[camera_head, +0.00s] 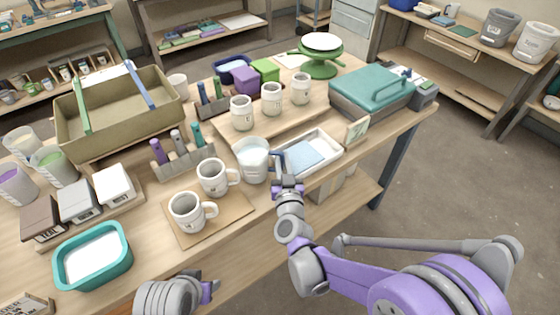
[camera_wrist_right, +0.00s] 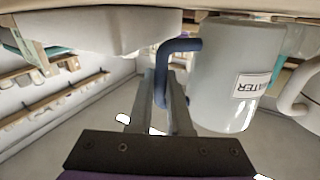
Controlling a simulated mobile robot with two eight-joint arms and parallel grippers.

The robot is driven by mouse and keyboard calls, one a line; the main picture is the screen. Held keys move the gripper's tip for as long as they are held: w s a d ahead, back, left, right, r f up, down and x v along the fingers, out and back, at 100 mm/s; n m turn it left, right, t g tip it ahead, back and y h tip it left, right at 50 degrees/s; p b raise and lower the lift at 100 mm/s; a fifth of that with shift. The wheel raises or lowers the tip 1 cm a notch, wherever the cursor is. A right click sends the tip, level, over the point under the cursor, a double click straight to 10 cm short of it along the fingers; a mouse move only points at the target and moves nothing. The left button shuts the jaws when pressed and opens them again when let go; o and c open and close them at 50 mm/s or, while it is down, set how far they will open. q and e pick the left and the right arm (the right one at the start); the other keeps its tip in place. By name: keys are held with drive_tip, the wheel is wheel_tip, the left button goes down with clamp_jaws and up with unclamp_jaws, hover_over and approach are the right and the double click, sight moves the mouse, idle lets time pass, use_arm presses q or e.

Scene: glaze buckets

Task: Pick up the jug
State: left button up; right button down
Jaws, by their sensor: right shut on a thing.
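The jug (camera_head: 253,163) is a pale bucket-like vessel with a blue handle on its right side, on or just above the table, right of two white mugs. It also shows in the right wrist view (camera_wrist_right: 232,75), with a WATER label. My right gripper (camera_head: 284,180) is at the handle. In the wrist view its fingers (camera_wrist_right: 165,105) are shut around the blue handle. I cannot tell whether the jug's base touches the table. My left gripper (camera_head: 208,289) is at the bottom edge, away from the jug; its finger gap is not clear.
A white tray (camera_head: 327,144) with a blue sheet lies close right. White jars (camera_head: 241,113) stand behind. A teal tub (camera_head: 57,268) is at front left.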

drive_tip(key=shift+r+p, duration=0.9)
drive_tip(key=shift+r, duration=3.65)
